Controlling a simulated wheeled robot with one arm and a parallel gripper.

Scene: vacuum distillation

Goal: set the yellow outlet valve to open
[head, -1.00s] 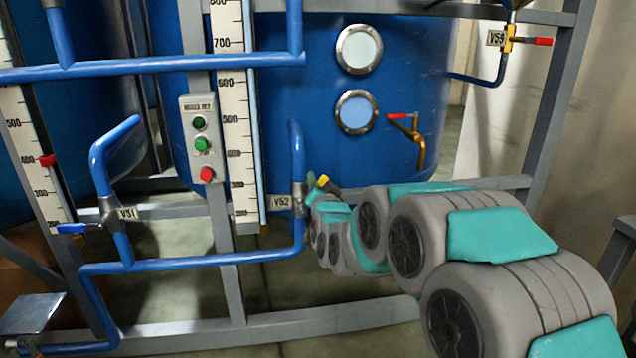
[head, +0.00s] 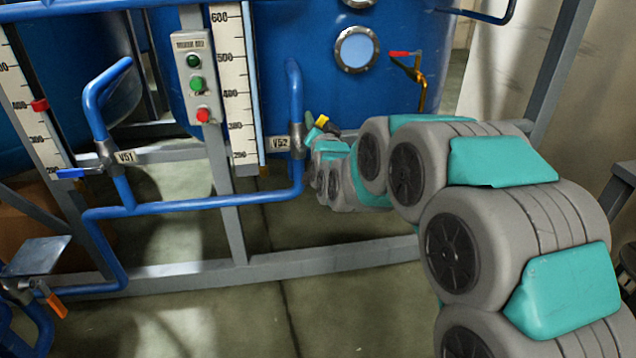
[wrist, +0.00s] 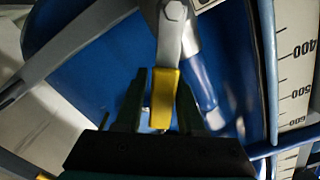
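The yellow valve handle (head: 321,121) is a small lever at the valve labelled V52 on the blue pipe in the head view. In the wrist view the yellow sleeve (wrist: 164,100) covers the end of a grey metal lever (wrist: 169,40), which runs up to a bolted pivot. My gripper (wrist: 161,82) has its two dark fingers apart, one on each side of the yellow sleeve. A narrow gap shows on the left; the right finger is very near the sleeve, and I cannot tell whether it touches. In the head view my arm partly hides the fingers.
Valve V51 (head: 72,173) with a blue handle stands left on the same pipework. A button box (head: 196,80) and a scale (head: 237,100) are near V52. A red-handled tap (head: 403,54) is on the blue tank. Grey frame rails surround the valves.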

